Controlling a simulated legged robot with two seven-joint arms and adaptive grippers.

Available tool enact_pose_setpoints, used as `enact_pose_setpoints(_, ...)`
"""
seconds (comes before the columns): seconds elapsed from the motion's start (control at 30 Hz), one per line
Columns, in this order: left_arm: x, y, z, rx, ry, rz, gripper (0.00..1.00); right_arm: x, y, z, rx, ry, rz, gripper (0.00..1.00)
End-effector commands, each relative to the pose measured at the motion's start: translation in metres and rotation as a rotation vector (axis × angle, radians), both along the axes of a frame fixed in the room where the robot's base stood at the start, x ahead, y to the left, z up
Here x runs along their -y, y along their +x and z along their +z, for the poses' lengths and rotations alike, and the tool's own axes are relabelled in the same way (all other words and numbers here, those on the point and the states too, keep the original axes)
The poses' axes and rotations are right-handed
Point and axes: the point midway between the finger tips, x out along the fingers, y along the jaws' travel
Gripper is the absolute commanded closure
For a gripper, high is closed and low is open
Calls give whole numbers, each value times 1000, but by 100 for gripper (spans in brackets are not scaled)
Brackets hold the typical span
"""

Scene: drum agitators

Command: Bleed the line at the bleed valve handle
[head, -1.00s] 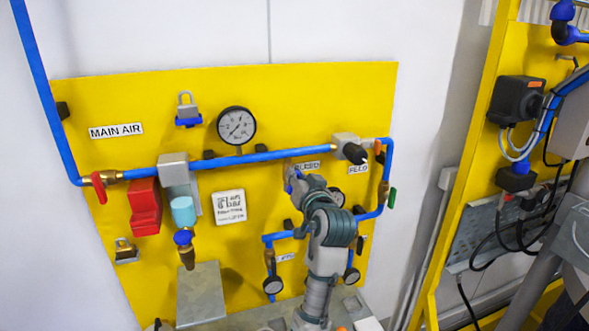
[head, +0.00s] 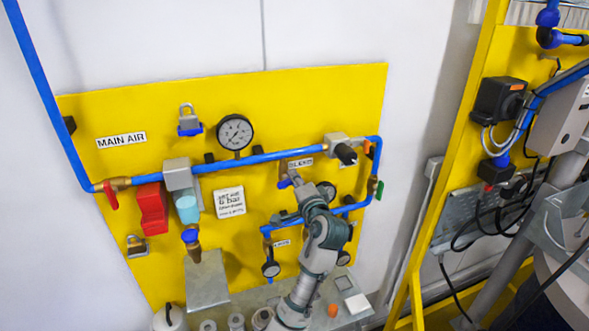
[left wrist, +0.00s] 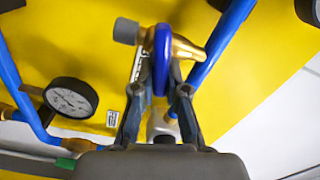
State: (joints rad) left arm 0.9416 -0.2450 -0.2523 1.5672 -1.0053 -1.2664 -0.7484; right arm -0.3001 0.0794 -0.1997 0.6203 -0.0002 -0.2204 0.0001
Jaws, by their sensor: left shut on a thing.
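The blue bleed valve handle (left wrist: 162,55) shows in the left wrist view on a brass valve body (left wrist: 188,48). It sits between the fingertips of my left gripper (left wrist: 161,75), which is shut on it. In the head view my left gripper (head: 296,181) is at the yellow panel, just below the BLEED label (head: 300,163). A small blue part of the handle (head: 284,184) shows beside it; my gripper and arm hide most of the valve. My right gripper is not in view.
A blue pipe (head: 262,157) runs across the yellow panel (head: 320,95). A large gauge (head: 235,132) is above it. A red-handled valve (head: 110,195) is at left, a green handle (head: 379,190) at right. A grey ledge (head: 345,298) lies below the panel.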

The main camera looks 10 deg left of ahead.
Motion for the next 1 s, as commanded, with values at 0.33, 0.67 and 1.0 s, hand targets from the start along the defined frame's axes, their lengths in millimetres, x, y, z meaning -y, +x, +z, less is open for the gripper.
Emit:
enact_pose_setpoints(0.33, 1, 2, -9, -134, 173, -1, 100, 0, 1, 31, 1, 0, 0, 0)
enact_pose_setpoints(0.67, 1, 2, -12, -175, 234, -2, 100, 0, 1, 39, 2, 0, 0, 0)
enact_pose_setpoints(1.0, 1, 2, -14, -179, 239, -2, 100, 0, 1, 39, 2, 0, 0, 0)
